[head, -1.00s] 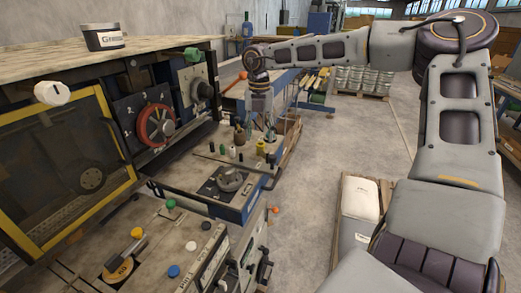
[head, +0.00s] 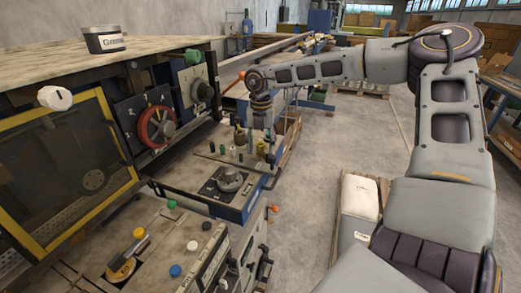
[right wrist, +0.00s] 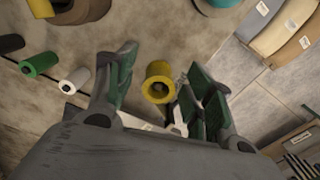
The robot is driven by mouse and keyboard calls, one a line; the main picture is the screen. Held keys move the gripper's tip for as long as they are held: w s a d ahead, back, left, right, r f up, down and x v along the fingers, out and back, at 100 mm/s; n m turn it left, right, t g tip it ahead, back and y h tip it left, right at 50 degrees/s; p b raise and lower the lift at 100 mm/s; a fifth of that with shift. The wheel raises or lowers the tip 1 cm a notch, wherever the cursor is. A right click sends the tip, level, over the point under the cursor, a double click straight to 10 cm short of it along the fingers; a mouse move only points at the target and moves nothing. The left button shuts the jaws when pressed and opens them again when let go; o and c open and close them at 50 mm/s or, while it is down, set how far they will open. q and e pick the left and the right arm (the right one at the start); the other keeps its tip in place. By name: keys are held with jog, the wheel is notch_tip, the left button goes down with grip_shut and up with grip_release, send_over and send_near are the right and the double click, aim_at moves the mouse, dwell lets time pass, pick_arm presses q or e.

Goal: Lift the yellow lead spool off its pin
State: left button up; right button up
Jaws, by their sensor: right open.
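The yellow lead spool (right wrist: 159,79) stands on the machine's bench top at the end of a row of small spools. I look down on its hollow top in the right wrist view, and it is a small yellow spot in the head view (head: 261,148). My right gripper (right wrist: 158,96) is open, with its green-padded fingers on either side of the spool. The spool is nearer the right-hand fingers; I cannot tell whether they touch. In the head view the right gripper (head: 263,134) hangs just above the row. The pin is mostly hidden inside the spool. My left gripper is out of view.
A white spool (right wrist: 74,80), a green spool (right wrist: 40,60) and a black one (right wrist: 10,44) stand in the row to the left.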

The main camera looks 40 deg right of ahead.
aim_at(261, 145)
jog(key=c, duration=0.7)
jog(key=shift+c, duration=0.8)
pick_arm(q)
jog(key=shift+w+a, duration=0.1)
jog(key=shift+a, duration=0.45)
pick_arm(e)
jog(key=shift+r, duration=0.2)
notch_tip(261, 145, up, 8)
jog(key=shift+r+b, duration=0.1)
jog(key=shift+b, duration=0.4)
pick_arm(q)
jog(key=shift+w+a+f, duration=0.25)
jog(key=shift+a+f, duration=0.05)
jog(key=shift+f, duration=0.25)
pick_arm(e)
jog(key=shift+r, duration=0.75)
